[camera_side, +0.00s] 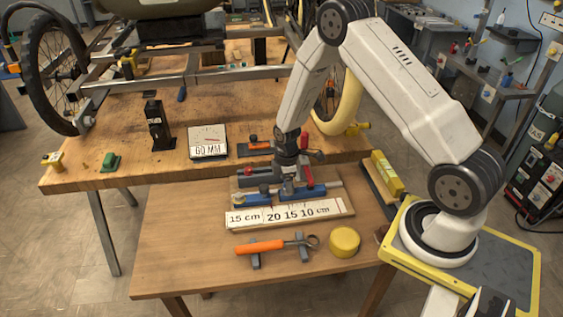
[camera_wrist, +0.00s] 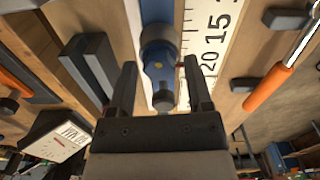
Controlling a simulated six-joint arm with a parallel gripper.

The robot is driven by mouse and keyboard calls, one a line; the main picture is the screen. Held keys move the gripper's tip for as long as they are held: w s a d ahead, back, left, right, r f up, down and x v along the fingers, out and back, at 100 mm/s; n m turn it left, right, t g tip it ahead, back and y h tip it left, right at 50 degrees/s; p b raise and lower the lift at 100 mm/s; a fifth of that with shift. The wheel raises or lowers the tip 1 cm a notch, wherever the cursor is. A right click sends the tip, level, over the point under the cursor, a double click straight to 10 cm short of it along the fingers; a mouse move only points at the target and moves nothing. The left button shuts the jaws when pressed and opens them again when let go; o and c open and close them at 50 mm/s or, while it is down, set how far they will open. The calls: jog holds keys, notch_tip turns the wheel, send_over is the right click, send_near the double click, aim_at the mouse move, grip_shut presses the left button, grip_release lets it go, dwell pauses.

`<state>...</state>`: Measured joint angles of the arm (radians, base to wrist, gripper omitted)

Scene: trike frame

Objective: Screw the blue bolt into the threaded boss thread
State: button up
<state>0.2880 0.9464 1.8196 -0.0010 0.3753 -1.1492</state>
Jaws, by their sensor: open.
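My gripper (camera_side: 288,172) is low over the fixture on the front bench, pointing down. In the wrist view my gripper (camera_wrist: 162,78) is open, with its two dark fingers apart. A blue part with a grey round piece (camera_wrist: 160,62) shows between the fingers, and I see no clear contact. I cannot tell whether it is the blue bolt or a blue holder. In the side view blue blocks (camera_side: 252,199) carry a silver rod below my gripper. The threaded boss cannot be made out for certain; my gripper hides part of the fixture.
A white ruler board (camera_side: 287,214) lies in front of the fixture. An orange-handled wrench (camera_side: 260,247) rests on grey supports near a yellow round lid (camera_side: 344,241). A square gauge (camera_side: 208,142) and the trike frame (camera_side: 140,77) are on the rear bench. The front left bench is clear.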

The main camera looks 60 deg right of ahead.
jog(key=shift+n, duration=0.3)
jog(key=shift+n, duration=0.6)
jog(key=shift+s+n, duration=0.1)
jog(key=shift+n, duration=0.8)
jog(key=shift+n, duration=0.8)
